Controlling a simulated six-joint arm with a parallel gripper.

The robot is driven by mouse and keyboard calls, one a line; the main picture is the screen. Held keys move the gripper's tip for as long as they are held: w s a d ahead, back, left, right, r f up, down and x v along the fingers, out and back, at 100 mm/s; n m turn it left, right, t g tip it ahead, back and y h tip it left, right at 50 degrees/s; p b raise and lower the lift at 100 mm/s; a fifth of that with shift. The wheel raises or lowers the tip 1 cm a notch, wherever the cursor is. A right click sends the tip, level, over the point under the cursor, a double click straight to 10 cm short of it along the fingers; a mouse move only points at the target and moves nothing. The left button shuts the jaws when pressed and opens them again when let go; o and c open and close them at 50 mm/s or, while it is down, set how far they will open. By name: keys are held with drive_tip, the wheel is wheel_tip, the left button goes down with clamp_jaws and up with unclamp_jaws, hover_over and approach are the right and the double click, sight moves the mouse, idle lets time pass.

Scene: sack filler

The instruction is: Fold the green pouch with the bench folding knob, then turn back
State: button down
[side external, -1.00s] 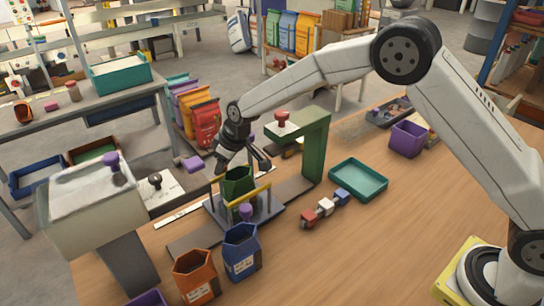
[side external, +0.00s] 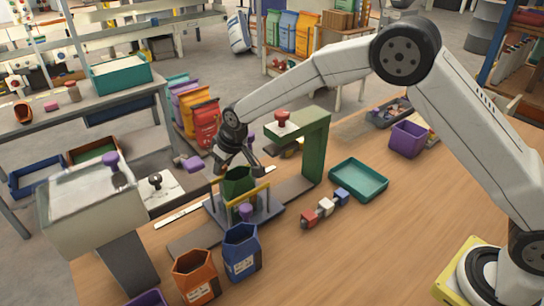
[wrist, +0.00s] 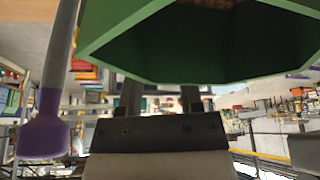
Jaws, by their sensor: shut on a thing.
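The green pouch (side external: 238,184) stands open-topped in the dark bench fixture with a yellow bar (side external: 252,196). In the wrist view its dark open mouth and green rim (wrist: 190,78) fill the top. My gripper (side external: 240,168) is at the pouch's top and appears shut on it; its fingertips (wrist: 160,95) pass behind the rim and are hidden. Purple knobs show at the fixture's front (side external: 245,211), behind my gripper (side external: 251,140) and to its left (side external: 192,164). One purple knob (wrist: 44,130) on a grey stem is beside the pouch in the wrist view. Which is the folding knob I cannot tell.
A green post (side external: 315,150) with a red knob (side external: 282,118) stands right of the fixture. Blue (side external: 242,255) and orange (side external: 196,280) pouches stand in front. A teal tray (side external: 358,182) and small blocks (side external: 326,206) lie right.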

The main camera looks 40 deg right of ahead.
drive_tip(key=shift+s+a+m+h, duration=0.15)
drive_tip(key=shift+m+h, duration=0.75)
drive_tip(key=shift+m, duration=1.3)
drive_tip(key=shift+a+f+m+h, duration=0.15)
drive_tip(key=shift+m+h, duration=0.55)
drive_tip(key=shift+m, duration=1.5)
drive_tip(key=c, duration=0.5)
unclamp_jaws()
drive_tip(key=shift+c, duration=0.2)
drive_tip(key=shift+n, duration=0.3)
